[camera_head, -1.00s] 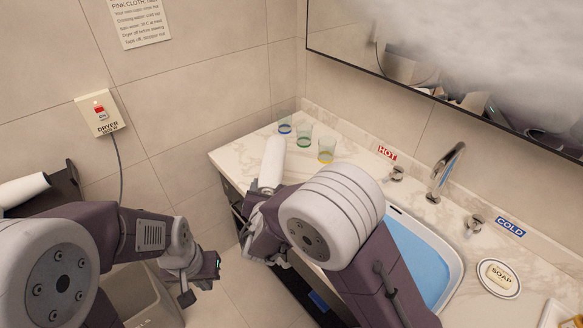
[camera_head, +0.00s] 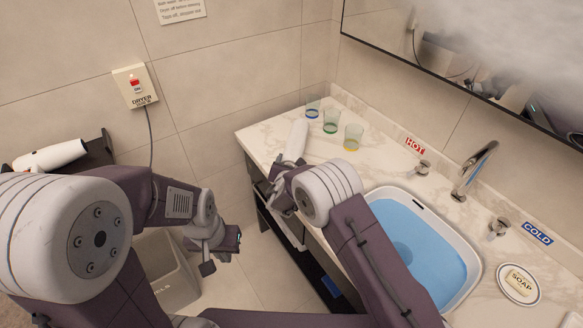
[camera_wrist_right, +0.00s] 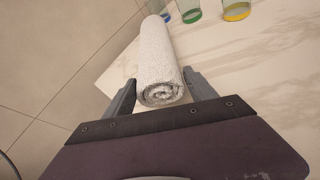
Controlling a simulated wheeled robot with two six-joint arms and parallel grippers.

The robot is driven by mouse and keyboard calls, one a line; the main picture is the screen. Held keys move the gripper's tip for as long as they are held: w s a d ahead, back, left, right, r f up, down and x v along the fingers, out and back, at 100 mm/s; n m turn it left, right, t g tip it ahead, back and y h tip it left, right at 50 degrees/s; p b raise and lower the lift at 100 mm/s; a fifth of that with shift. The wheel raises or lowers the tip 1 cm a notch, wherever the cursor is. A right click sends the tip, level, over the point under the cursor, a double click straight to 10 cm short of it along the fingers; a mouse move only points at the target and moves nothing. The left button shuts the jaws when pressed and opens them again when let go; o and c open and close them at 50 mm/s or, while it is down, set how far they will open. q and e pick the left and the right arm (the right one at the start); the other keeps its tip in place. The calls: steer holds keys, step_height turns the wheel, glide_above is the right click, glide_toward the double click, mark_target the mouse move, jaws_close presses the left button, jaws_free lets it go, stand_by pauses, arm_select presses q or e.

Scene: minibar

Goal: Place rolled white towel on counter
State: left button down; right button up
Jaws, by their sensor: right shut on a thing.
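The rolled white towel (camera_head: 297,141) is held at the counter's left end, near the glasses. In the right wrist view the towel (camera_wrist_right: 158,58) points away from me, its spiral end close to the camera. My right gripper (camera_wrist_right: 160,88) is shut on it, one finger on each side. The towel overlaps the edge of the marble counter (camera_head: 262,137); I cannot tell whether it touches the top. My right gripper's fingers are mostly hidden in the head view. My left gripper (camera_head: 224,253) is empty, its fingers apart, over the floor left of the counter.
Blue (camera_head: 312,107), green (camera_head: 330,122) and yellow (camera_head: 352,138) banded glasses stand just right of the towel. A blue basin (camera_head: 420,240), faucet (camera_head: 474,171) and soap dish (camera_head: 519,284) are further right. A grey bin (camera_head: 165,275) stands below my left arm. A hair dryer (camera_head: 50,158) sits at left.

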step_height(320, 180, down, 3)
steer(key=shift+r, duration=0.2)
steer(key=o, duration=1.6)
steer(key=shift+c, duration=0.2)
steer(key=shift+r, duration=0.1)
steer(key=v, duration=1.2)
steer(key=shift+b, duration=0.35)
steer(key=shift+d, duration=0.15)
